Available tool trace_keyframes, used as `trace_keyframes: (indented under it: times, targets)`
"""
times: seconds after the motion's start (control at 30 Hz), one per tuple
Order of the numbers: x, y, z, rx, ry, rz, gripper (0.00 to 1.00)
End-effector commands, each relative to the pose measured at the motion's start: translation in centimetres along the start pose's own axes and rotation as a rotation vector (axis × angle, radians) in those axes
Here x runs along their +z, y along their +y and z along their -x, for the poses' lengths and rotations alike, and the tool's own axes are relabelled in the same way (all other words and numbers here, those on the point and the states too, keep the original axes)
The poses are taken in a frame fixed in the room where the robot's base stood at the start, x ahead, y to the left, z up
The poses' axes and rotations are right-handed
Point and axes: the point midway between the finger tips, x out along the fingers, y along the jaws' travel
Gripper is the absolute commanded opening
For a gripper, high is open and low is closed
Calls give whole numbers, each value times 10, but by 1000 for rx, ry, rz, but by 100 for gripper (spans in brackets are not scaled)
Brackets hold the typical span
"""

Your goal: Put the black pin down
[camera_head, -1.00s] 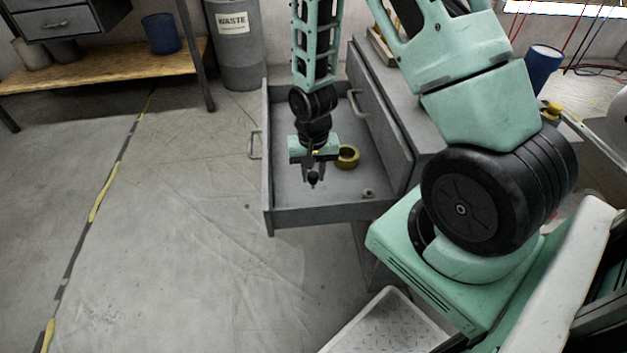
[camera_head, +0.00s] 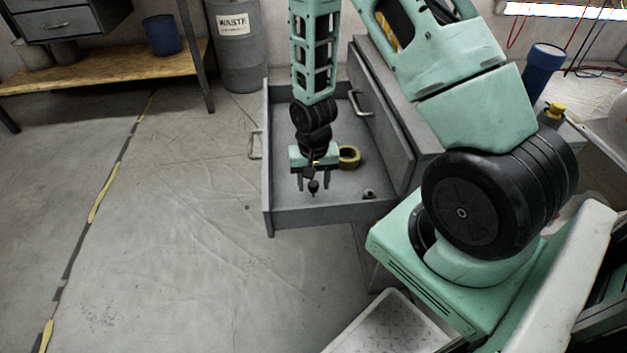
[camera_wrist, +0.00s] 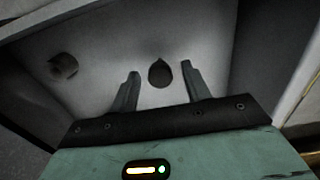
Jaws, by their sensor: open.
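The black pin (camera_head: 313,187) is small and dark and is inside the open grey drawer (camera_head: 330,215). In the wrist view the pin (camera_wrist: 160,74) shows as a dark, drop-shaped form between my two fingers, with a gap on each side. My gripper (camera_head: 313,183) points down into the drawer. Its fingers are spread apart, and in the wrist view the gripper (camera_wrist: 160,70) is open around the pin without visible contact. Whether the pin's base rests on the drawer floor is hard to tell.
A yellow tape roll (camera_head: 349,157) lies in the drawer behind my gripper. Open floor lies to the left.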

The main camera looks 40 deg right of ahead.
Motion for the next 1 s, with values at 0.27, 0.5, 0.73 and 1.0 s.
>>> trace_keyframes:
  times: [0.27,0.5,0.73,1.0]
  targets:
    - [-1,0,47,-2,4,0,48]
    - [-1,0,95,-2,3,0,48]
    - [0,-1,119,-1,1,1,48]
    - [62,-65,179,-48,-2,327,48]
